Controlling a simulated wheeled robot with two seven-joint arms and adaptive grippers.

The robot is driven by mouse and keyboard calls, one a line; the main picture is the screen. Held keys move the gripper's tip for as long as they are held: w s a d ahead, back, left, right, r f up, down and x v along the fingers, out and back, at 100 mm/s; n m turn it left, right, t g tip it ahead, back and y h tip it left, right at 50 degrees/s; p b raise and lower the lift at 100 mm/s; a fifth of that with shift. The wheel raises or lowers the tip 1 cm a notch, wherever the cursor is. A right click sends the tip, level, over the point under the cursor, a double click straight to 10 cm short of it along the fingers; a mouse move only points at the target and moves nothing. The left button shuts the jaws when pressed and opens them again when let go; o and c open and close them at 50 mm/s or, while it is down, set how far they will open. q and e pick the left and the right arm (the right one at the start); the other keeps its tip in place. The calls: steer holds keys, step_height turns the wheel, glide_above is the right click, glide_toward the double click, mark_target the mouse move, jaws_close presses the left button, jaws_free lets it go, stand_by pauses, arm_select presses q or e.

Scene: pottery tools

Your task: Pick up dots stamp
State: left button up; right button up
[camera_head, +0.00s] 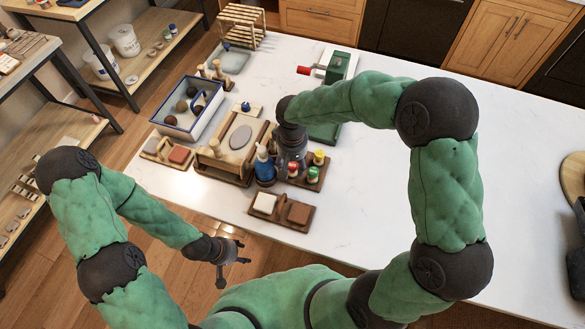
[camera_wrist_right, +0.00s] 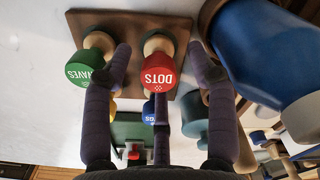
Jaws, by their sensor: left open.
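The dots stamp (camera_wrist_right: 160,72), with a red cap lettered DOTS and a pale wooden neck, stands on a brown wooden stand in the right wrist view. Its red cap (camera_head: 293,167) also shows in the head view. My right gripper (camera_wrist_right: 161,65) is open. Its fingers are spread on both sides of the red cap, with a third finger below it in the picture. I cannot tell whether any finger touches it. My left gripper (camera_head: 233,266) is open and empty, off the table's front edge.
A green waves stamp (camera_wrist_right: 84,70) stands close beside the left finger. A yellow stamp (camera_head: 319,157) and a blue one (camera_wrist_right: 149,108) are on the same stand. A blue bottle (camera_head: 264,168) is just left of it.

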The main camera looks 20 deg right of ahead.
steer(key=c, duration=1)
steer(key=shift+r, duration=0.15)
